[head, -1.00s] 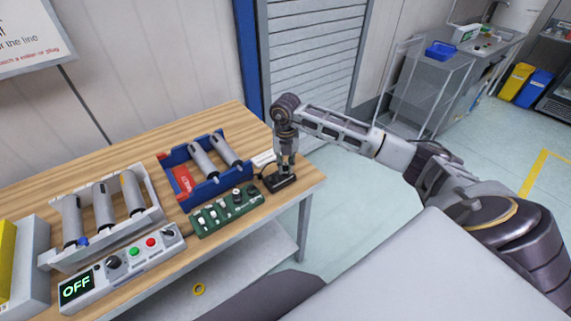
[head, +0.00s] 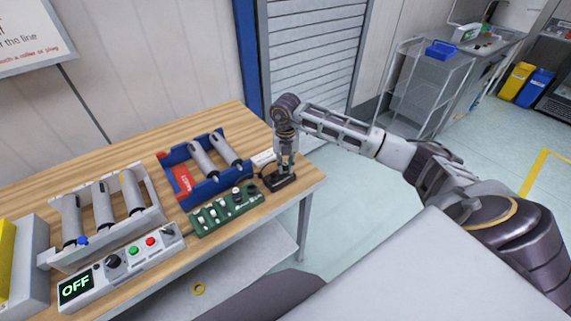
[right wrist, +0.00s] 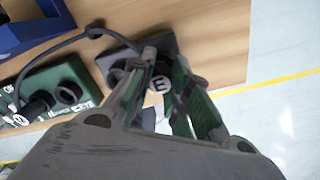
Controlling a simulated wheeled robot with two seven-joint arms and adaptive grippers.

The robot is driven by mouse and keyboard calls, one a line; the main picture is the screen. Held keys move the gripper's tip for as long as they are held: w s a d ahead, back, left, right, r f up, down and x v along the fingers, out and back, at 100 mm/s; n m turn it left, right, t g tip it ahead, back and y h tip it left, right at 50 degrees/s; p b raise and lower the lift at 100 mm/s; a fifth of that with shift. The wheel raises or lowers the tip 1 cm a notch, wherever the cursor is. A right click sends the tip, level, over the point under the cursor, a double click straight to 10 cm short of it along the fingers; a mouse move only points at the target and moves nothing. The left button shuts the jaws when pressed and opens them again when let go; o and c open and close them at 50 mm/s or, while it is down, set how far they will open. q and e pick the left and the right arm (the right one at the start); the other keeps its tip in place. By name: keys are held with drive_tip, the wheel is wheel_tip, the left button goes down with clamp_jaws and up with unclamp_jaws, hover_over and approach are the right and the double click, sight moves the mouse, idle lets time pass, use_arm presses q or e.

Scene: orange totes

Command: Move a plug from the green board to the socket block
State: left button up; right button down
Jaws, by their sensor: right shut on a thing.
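The green board (head: 226,212) lies near the table's front edge, with several white and dark parts along it. Its end shows at the left in the right wrist view (right wrist: 62,84), with an empty dark ring on it. The black socket block (head: 279,183) sits to its right, near the table corner. My right gripper (head: 287,168) points down over the block. In the right wrist view it is shut on a dark plug (right wrist: 160,84) with a pale letter on its top. The plug is at the block (right wrist: 112,58); the fingers hide how deep it sits. My left gripper is not in view.
A blue tray (head: 213,186) with grey cylinders stands behind the board. A white rack (head: 152,216) of cylinders and a control box (head: 128,266) reading OFF stand further left. A black cable (right wrist: 62,46) runs from the block. The table's right edge is close to the block.

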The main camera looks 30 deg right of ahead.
drive_tip(key=c, duration=1.3)
unclamp_jaws()
drive_tip(key=shift+r, duration=0.1)
drive_tip(key=shift+r, duration=5.9)
